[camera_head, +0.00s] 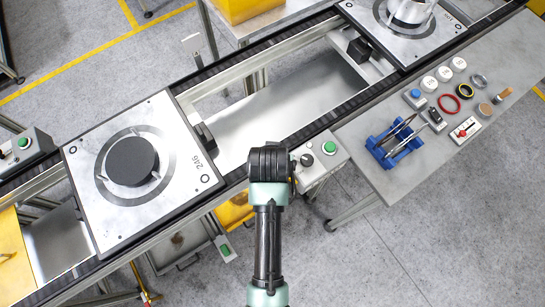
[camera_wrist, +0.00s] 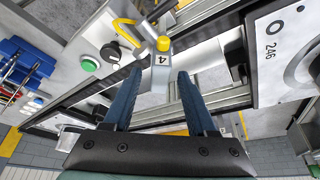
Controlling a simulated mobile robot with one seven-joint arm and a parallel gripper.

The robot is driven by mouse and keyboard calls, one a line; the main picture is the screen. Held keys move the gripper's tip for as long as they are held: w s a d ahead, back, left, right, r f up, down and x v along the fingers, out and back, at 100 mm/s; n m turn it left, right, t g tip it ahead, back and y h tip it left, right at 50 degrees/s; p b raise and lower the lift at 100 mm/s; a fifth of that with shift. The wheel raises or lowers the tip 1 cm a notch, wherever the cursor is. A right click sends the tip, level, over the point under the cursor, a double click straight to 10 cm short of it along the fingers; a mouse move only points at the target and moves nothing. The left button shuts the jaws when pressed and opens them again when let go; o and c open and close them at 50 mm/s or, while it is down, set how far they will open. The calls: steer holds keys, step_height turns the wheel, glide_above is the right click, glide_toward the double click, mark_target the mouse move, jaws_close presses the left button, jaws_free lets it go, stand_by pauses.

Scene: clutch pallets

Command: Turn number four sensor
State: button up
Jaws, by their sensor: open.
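The number four sensor (camera_wrist: 160,72) shows in the wrist view as a small grey block marked "4" with a yellow cap (camera_wrist: 163,43). It appears between and just past the two blue fingers of my gripper (camera_wrist: 155,86). The fingers are apart, with a visible space on each side of the block; I cannot tell how deep it sits between them. In the head view my gripper (camera_head: 268,160) is over the conveyor's near rail, and the sensor is hidden beneath it.
A control box with a green button (camera_head: 329,147) and black knob (camera_head: 307,160) is close on the right. Pallet 246 (camera_head: 190,205) lies on the conveyor at left; another pallet (camera_head: 440,42) is at upper right. A side table (camera_head: 400,185) holds a blue tool rack (camera_head: 384,155).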

steer(key=b+v, duration=0.1)
steer(key=v, duration=1)
steer(key=shift+r, duration=0.3)
